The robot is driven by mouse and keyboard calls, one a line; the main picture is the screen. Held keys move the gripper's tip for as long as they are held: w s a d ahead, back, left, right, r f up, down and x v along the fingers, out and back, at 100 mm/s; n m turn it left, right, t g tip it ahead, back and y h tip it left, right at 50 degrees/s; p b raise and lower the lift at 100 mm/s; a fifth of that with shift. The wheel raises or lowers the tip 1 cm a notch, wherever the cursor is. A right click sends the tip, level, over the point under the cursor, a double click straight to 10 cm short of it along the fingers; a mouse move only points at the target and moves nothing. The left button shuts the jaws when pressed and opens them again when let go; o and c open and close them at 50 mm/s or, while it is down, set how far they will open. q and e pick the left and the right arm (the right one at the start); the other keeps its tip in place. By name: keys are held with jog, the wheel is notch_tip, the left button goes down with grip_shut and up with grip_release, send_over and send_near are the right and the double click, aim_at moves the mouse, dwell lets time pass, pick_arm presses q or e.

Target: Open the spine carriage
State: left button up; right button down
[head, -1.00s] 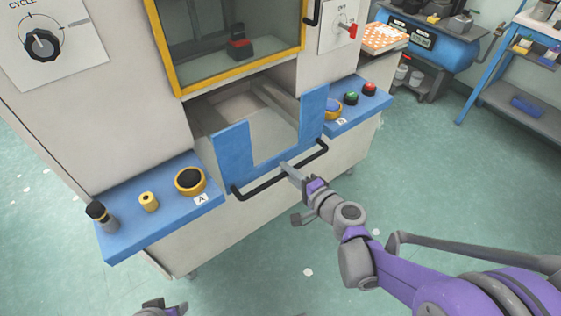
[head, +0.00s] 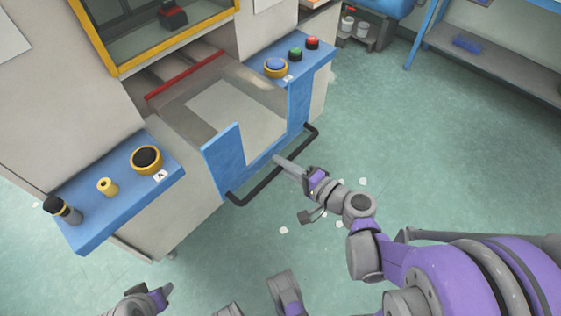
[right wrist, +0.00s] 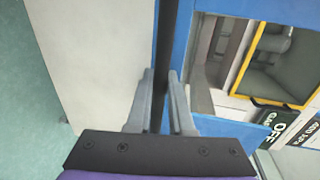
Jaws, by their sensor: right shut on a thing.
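The spine carriage is a drawer with a blue, notched front plate (head: 224,165) and pale grey inner surfaces, sticking out of the machine in the head view. A black bar handle (head: 258,188) runs along its front. My right gripper (head: 281,163) is shut on the middle of this handle. In the right wrist view the two grey fingers (right wrist: 163,95) stand on either side of the black bar (right wrist: 172,45). My left gripper (head: 150,300) shows only partly at the bottom edge, apart from the carriage, and its opening is unclear.
A yellow-framed window (head: 110,65) is above. The green floor in front is mostly clear.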

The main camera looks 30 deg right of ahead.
jog(key=c, duration=0.8)
grip_release()
jog(key=shift+p+v, duration=0.8)
jog(key=shift+v, duration=4.6)
